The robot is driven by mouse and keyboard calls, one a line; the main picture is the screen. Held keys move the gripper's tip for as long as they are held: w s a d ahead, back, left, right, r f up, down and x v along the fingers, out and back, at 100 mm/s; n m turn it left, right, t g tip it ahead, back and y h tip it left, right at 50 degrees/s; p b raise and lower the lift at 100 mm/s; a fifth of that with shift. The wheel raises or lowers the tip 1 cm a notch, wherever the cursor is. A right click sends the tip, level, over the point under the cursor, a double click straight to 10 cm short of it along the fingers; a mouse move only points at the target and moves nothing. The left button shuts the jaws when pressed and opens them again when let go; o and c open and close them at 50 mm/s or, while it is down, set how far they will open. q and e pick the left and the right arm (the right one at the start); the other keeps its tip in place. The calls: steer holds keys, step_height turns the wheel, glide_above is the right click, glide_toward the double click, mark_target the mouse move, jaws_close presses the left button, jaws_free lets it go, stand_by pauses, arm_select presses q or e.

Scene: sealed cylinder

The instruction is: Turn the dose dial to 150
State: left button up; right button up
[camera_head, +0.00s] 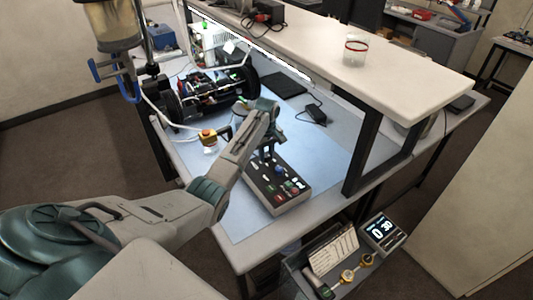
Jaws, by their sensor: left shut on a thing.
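A dark control box (292,200) with several knobs and coloured buttons lies on the blue mat of the bench. My left gripper (267,152) comes down over the far left end of this box. It is shut on a small knob there, which seems to be the dose dial; its fingers hide most of the knob, and I cannot read its setting. A small display unit (383,232) at the lower right shows digits that look like "0" and "30". My right gripper is not in view.
A cylindrical machine (215,95) stands behind my arm, with a yellow-and-red button box (208,137) near it. A raised shelf (400,82) carries a glass jar (355,54). A lower ledge holds a card (333,250) and round yellow parts. The mat right of the box is clear.

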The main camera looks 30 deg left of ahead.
mark_target(267, 155)
arm_select(q)
steer(key=shift+r+n, duration=0.1)
steer(key=shift+n, duration=0.2)
steer(key=o, duration=1)
steer(key=shift+r, duration=0.3)
step_height(267, 155, up, 10)
steer(key=b, duration=0.3)
